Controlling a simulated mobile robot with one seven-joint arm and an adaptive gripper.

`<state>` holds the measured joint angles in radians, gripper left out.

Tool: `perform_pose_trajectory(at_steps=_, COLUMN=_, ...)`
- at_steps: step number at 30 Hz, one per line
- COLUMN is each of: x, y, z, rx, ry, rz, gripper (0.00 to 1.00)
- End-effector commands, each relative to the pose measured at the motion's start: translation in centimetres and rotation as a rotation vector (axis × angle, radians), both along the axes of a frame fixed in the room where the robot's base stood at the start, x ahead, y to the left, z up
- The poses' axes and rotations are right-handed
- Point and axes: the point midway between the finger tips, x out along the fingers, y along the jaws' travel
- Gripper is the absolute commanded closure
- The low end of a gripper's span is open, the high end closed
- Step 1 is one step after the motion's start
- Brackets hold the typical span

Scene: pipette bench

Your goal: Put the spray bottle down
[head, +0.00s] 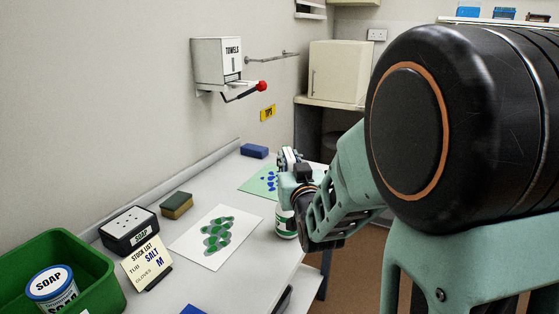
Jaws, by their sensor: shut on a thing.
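My gripper (287,186) is over the right part of the white bench (195,278), near its front edge, and is shut on the spray bottle (286,223). The lower part of the bottle, white with a green band, shows below my gripper. The rest of it is mostly hidden by my gripper and arm. The bottle looks about upright. I cannot tell whether its base touches the bench.
A sheet with green blobs (198,247) lies left of the bottle, and a green sheet with blue marks (256,181) lies behind. A sponge (176,205), blue block (254,151), soap box (129,229), stock list card (147,262) and green bin (98,266) stand along the bench.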

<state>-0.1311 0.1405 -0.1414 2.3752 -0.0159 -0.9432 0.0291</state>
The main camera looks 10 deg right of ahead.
Motion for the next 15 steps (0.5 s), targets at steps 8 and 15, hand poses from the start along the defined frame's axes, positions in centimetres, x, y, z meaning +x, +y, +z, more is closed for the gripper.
perform_pose_trajectory(at_steps=8, x=0.05, y=-0.01, z=0.03, rx=0.000, ry=-0.006, rz=0.000, gripper=1.00)
perform_pose_trajectory(at_steps=15, x=0.01, y=0.00, z=-0.20, rx=0.000, ry=0.001, rz=0.000, gripper=0.66)
